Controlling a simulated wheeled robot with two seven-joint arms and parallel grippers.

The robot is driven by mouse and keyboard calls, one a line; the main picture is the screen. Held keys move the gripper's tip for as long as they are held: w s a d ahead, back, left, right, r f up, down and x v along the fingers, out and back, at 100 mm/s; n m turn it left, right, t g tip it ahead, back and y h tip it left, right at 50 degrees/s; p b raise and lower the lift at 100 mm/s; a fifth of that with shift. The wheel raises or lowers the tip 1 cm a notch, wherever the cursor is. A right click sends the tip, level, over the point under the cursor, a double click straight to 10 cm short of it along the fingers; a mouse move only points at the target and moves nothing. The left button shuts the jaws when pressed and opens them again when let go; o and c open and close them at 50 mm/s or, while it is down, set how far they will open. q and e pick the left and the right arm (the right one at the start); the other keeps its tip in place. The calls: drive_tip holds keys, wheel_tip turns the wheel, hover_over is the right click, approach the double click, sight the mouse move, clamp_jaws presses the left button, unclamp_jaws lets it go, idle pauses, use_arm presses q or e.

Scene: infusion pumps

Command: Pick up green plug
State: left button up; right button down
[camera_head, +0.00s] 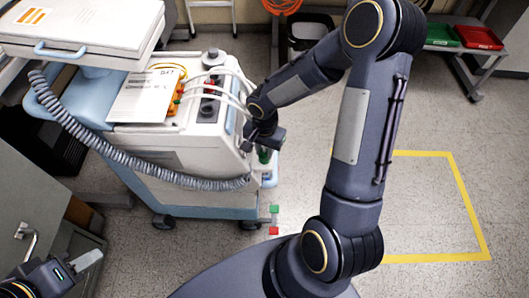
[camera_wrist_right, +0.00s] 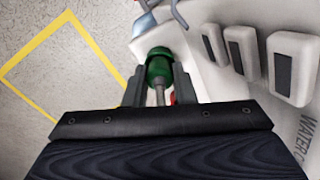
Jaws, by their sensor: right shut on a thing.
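The green plug (camera_wrist_right: 158,68) is between the two dark fingers of my right gripper (camera_wrist_right: 158,88) in the right wrist view, by the white side of the medical cart. The gripper is shut on it. In the head view my right gripper (camera_head: 262,143) is at the cart's right side, and a small part of the green plug (camera_head: 264,155) shows below it. My left gripper (camera_head: 84,264) is at the lower left, away from the cart; its opening cannot be made out.
The white and blue cart (camera_head: 190,150) stands at the left, with a grey coiled cable (camera_head: 130,165) along it. Small green (camera_head: 274,209) and red (camera_head: 273,231) pieces show near its lower right. A grey cabinet (camera_head: 30,190) is at the left. Open floor with yellow tape lies right.

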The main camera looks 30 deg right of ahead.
sight(264, 148)
drive_tip(key=shift+r, duration=0.55)
wheel_tip(264, 148, up, 2)
drive_tip(key=shift+r+p, duration=0.25)
drive_tip(key=shift+p, duration=0.3)
drive_tip(key=s+d+r+p, duration=0.2)
drive_tip(key=s+d+r, duration=0.7)
drive_tip(key=d, duration=0.1)
drive_tip(key=shift+d+r+p, duration=0.2)
drive_tip(key=shift+d+p, duration=0.2)
